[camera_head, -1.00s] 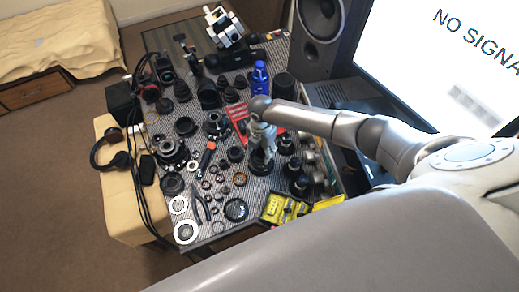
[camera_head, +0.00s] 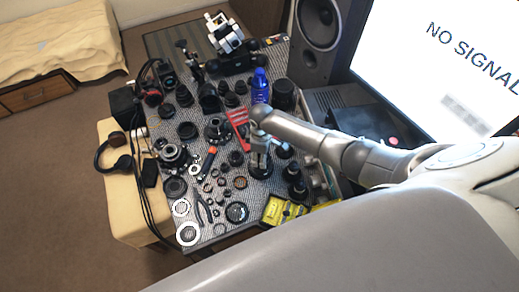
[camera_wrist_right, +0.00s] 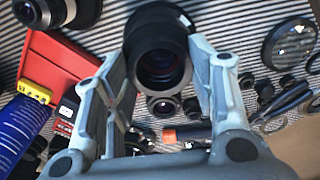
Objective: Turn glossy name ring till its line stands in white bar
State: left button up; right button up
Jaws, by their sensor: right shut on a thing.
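A black lens (camera_head: 261,171) stands on the striped table mat under my right gripper (camera_head: 261,158). In the right wrist view the lens (camera_wrist_right: 158,42) shows its dark glass end between the two grey fingers of the right gripper (camera_wrist_right: 160,55). The fingers are shut on the sides of its black ring, one on each side. I cannot make out a name, a line or a white bar on the ring at this size. My left gripper is not in view.
Many lenses and loose rings crowd the mat. A yellow case (camera_head: 276,211) lies at the near edge. Pliers (camera_wrist_right: 283,105) lie to the right in the wrist view.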

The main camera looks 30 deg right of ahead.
jog(key=shift+m, duration=1.1)
jog(key=o, duration=1.4)
jog(key=shift+r, duration=0.1)
notch_tip(320, 180, up, 12)
